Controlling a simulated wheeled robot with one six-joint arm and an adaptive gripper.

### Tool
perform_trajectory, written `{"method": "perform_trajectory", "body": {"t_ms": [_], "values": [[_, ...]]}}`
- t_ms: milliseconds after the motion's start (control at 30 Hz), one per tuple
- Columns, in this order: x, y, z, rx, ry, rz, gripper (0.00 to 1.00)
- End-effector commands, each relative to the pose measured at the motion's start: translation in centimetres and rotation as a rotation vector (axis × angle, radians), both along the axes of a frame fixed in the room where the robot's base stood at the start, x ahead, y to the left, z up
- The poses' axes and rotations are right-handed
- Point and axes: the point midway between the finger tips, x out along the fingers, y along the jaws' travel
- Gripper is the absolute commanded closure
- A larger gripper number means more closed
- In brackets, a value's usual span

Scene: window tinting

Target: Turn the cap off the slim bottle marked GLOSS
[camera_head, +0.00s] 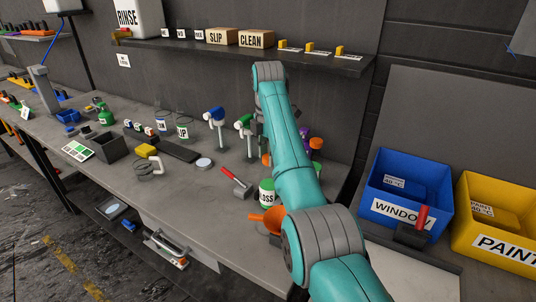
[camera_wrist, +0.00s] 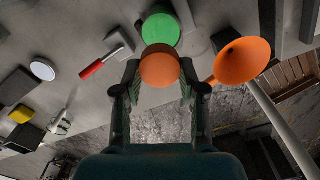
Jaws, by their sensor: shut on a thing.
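My gripper (camera_wrist: 159,76) shows in the wrist view with its two fingers on either side of a round orange cap (camera_wrist: 159,64), shut on it. What lies under the cap is hidden, so I cannot tell whether it sits on a bottle, nor read any marking there. A green round top (camera_wrist: 160,29) is just beyond the cap. My arm hides the gripper in that view.
An orange funnel (camera_wrist: 242,61) is close to the right of my gripper; it also shows in the head view (camera_head: 273,218). A red-handled tool (camera_head: 235,180) lies left of the bottle. Blue (camera_head: 398,205) and yellow (camera_head: 497,225) bins stand at right.

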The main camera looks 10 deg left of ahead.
Motion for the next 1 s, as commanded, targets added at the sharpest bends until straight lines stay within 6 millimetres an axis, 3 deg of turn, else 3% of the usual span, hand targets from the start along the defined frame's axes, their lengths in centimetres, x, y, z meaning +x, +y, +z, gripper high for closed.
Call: {"method": "perform_trajectory", "body": {"t_ms": [400,700,733,800,1000], "values": [[0.04,0.06,-0.1,0.001,-0.002,0.421,0.91],[0.02,0.09,-0.14,0.001,-0.001,0.45,0.91],[0.02,0.1,-0.15,0.001,-0.001,0.45,0.52],[0.01,0.09,-0.15,0.001,-0.001,0.449,0.34],[0.01,0.05,-0.08,0.001,-0.001,0.448,0.34]]}}
